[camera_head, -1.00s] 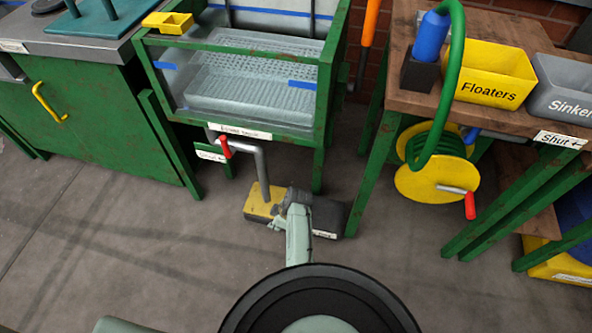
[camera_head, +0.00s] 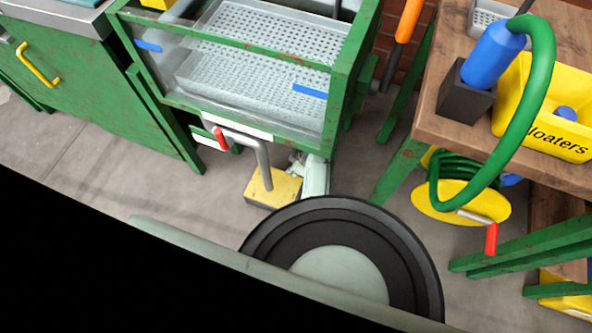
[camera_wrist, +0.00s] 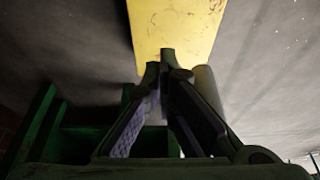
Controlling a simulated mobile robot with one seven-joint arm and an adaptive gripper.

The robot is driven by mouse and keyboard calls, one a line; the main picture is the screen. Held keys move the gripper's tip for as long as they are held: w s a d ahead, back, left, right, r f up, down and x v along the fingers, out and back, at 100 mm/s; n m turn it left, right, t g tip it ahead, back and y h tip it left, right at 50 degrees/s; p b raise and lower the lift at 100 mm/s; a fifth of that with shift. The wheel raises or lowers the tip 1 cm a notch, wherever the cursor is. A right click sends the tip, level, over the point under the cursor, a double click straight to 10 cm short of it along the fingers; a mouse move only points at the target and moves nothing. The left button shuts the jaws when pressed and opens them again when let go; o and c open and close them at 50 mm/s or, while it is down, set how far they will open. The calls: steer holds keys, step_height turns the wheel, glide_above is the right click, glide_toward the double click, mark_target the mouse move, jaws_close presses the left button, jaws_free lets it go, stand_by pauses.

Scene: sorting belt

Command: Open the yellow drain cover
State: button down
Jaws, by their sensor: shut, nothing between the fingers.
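The yellow drain cover (camera_head: 286,190) lies low on the floor under the wash tank, where a grey pipe (camera_head: 264,165) comes down to it. It looks flat. In the wrist view the yellow cover (camera_wrist: 175,28) fills the top middle. My gripper (camera_wrist: 167,54) is shut and empty, its fingertips at the cover's near edge in that picture. I cannot tell if they touch it. In the head view my arm hides most of the gripper and the floor to the right of the cover.
The green-framed wash tank (camera_head: 250,75) stands over the cover, with a red-handled valve (camera_head: 221,139) on its pipe. A green cabinet (camera_head: 85,95) is at left. A wooden bench (camera_head: 440,125) and hose reel (camera_head: 445,200) are at right. Grey floor (camera_head: 200,205) is clear in front.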

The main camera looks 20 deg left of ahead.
steer(key=b+x, duration=0.7)
steer(key=x, duration=0.2)
steer(key=shift+d+f, duration=0.1)
steer(key=d, duration=0.3)
steer(key=shift+d, duration=0.2)
steer(key=shift+s+d+f, duration=0.1)
steer(key=shift+d, duration=0.15)
